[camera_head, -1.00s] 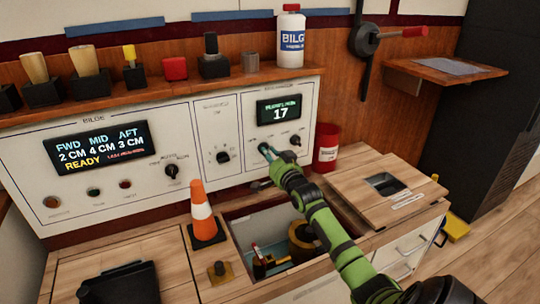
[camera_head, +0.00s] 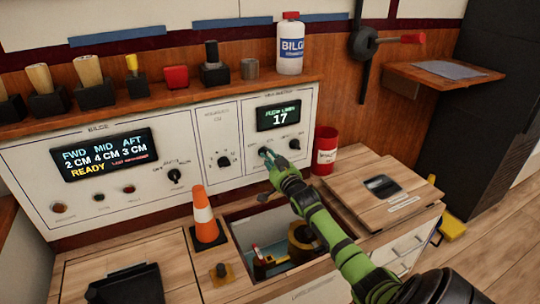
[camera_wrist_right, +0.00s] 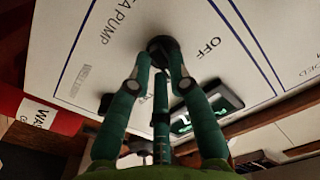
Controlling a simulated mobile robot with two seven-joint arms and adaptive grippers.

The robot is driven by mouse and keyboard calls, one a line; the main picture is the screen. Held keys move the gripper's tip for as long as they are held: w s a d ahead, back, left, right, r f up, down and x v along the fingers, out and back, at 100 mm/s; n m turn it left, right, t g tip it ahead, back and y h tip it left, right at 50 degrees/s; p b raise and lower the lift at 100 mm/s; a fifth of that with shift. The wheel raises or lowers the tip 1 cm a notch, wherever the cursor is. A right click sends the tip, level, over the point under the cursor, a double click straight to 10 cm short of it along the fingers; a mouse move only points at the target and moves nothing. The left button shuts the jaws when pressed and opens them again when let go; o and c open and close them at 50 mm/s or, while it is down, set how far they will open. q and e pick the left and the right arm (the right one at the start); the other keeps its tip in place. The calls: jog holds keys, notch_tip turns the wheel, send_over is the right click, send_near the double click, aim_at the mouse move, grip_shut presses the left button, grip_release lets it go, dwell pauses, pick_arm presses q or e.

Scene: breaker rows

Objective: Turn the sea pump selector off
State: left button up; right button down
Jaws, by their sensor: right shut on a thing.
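In the right wrist view, a round black selector knob (camera_wrist_right: 162,46) sits on the white panel between the lettering "A PUMP", cut off at the frame edge, and the word "OFF" (camera_wrist_right: 207,48). My right gripper (camera_wrist_right: 160,68) has its green fingers closed around this knob. In the head view, my right gripper (camera_head: 267,154) reaches the right panel section, below the display reading 17 (camera_head: 279,116), and hides the knob there. I cannot tell which way the knob points. My left gripper is not in view.
Another black knob (camera_head: 294,144) is close to the right of the gripper. Further knobs are to the left (camera_head: 224,162) (camera_head: 174,175). An orange cone (camera_head: 205,216) and an open hatch (camera_head: 238,262) are below. A red canister (camera_head: 325,150) stands at the right.

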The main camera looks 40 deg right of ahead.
pick_arm(q)
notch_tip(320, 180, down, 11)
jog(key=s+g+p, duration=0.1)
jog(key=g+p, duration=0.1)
jog(key=p, duration=0.2)
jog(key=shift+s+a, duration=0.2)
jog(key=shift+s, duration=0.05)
pick_arm(e)
jog(key=shift+r+n, duration=0.15)
jog(key=shift+n, duration=2.65)
jog(key=shift+r+n, duration=0.1)
jog(key=shift+n, duration=2.7)
jog(key=c, duration=1.1)
grip_release()
jog(key=shift+c, duration=0.2)
jog(key=shift+s+a+f, duration=0.1)
jog(key=shift+s+a, duration=0.1)
jog(key=shift+s, duration=0.2)
jog(key=v, duration=1.1)
